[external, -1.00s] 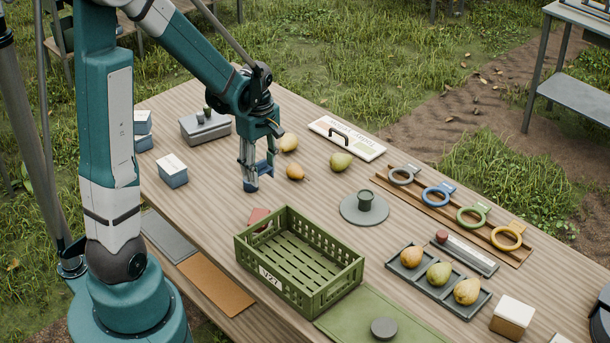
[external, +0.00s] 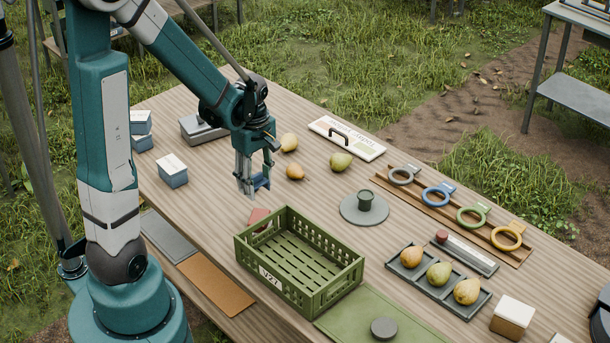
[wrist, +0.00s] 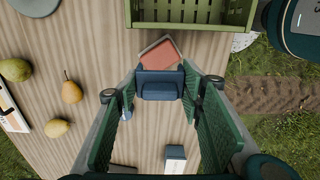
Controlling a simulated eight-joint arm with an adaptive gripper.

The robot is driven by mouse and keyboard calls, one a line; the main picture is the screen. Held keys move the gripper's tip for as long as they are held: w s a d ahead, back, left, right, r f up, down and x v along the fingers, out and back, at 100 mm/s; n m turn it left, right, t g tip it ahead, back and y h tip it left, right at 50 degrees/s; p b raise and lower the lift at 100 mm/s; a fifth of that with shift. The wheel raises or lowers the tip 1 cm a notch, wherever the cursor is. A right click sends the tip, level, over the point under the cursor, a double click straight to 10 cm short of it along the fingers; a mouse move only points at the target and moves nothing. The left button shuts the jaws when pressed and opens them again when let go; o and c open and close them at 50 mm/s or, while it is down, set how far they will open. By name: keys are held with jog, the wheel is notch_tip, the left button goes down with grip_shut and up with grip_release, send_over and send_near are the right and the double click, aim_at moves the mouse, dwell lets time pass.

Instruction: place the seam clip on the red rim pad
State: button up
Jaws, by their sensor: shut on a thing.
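The seam clip, a small dark blue block (wrist: 160,84), is gripped between the tips of my gripper (wrist: 160,90) in the wrist view. In the external view my gripper (external: 253,187) points down above the table, a little behind the red pad. The red rim pad (external: 258,215) lies at the far left corner of the green crate, partly hidden by it. In the wrist view the red pad (wrist: 160,54) shows just beyond the clip, whose far edge overlaps its near edge in the picture. The clip's height above the table is hard to judge.
The green slatted crate (external: 246,250) stands close beside the pad. Loose pears (external: 295,172) lie to the right of my gripper. A blue-and-white box (external: 172,178) stands to its left. A round grey plate (external: 350,213) with a green cup is farther right.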

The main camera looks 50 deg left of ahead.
send_over(259, 216)
jog(key=shift+f+b, duration=0.35)
jog(key=shift+f, duration=2.1)
jog(key=shift+f+b, duration=0.35)
jog(key=shift+f, duration=1.7)
jog(key=shift+f, duration=0.2)
jog(key=o, duration=0.8)
jog(key=shift+r, duration=0.2)
jog(key=shift+r+p, duration=1)
jog(key=shift+r, duration=5)
